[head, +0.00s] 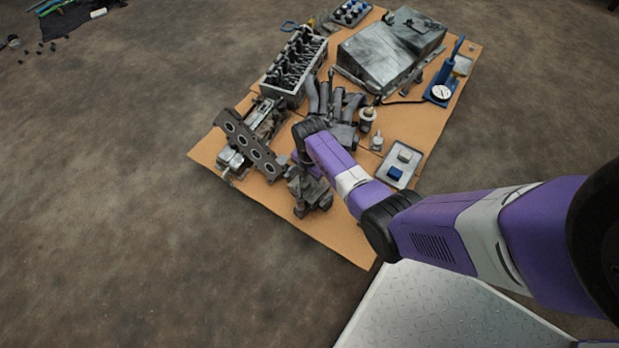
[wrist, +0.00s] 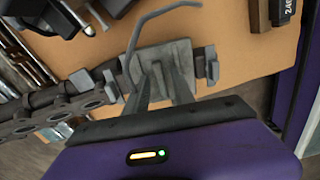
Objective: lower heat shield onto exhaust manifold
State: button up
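A grey part with several curved tubes (head: 335,105), which looks like the exhaust manifold, lies mid-board in the head view. I cannot tell for sure which part is the heat shield. My gripper (head: 310,190) is low over the board's front-left part, to the right of a dark flange with round holes (head: 250,145). That flange also shows at the left of the wrist view (wrist: 60,115). In the wrist view, my gripper's fingers (wrist: 160,80) reach to a grey plate (wrist: 152,54) with small end blocks. Whether they clasp it is unclear.
The parts lie on a brown board (head: 340,240) on the floor. A cylinder head (head: 295,65) and a large grey casing (head: 385,50) stand behind. A tray (head: 410,148) with small blocks and a blue gauge tool (head: 442,90) are at right. The board's front corner is clear.

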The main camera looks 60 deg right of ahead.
jog(key=shift+o, duration=0.2)
notch_tip(320, 180, up, 8)
jog(key=p, duration=0.4)
jog(key=shift+f, duration=0.1)
